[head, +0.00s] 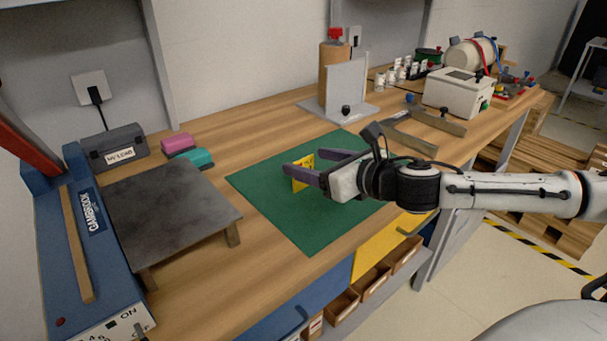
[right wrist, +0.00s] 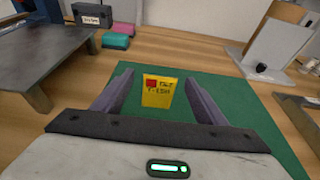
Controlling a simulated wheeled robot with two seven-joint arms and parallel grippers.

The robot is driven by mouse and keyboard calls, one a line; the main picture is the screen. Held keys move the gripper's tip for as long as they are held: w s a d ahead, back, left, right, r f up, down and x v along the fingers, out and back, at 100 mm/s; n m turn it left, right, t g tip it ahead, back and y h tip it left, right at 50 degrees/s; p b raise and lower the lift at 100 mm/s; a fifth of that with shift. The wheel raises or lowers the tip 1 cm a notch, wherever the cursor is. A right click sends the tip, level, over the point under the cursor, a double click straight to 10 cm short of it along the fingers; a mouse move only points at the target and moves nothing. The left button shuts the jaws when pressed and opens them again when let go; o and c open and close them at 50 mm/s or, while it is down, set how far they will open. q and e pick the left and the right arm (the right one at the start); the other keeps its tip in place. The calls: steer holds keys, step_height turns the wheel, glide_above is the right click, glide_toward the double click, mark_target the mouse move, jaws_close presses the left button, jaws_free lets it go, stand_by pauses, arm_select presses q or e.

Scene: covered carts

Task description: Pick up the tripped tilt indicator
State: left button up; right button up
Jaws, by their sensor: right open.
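A small yellow tilt indicator (head: 301,174) with a red square stands upright on the green mat (head: 285,217). My right gripper (head: 305,162) is open, with its two grey fingers on either side of the indicator in the head view. In the right wrist view the indicator (right wrist: 159,91) shows between the finger tips, with dark print beside and below its red square. Gaps show between it and both fingers (right wrist: 158,90). Its lower edge and the mat just below it are partly hard to make out. My left gripper is not in view.
A low dark metal stand (head: 170,205) and a blue machine (head: 75,230) are on the left. Pink (head: 176,143) and teal (head: 190,158) blocks lie behind. A grey upright plate (head: 346,88) and a white box (head: 458,92) stand toward the back right. The mat around the indicator is clear.

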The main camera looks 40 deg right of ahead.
mark_target(304, 159)
steer(key=shift+x, duration=1)
steer(key=shift+w+f, duration=0.1)
steer(key=shift+w, duration=0.45)
steer(key=c, duration=1.1)
steer(key=shift+p, duration=0.3)
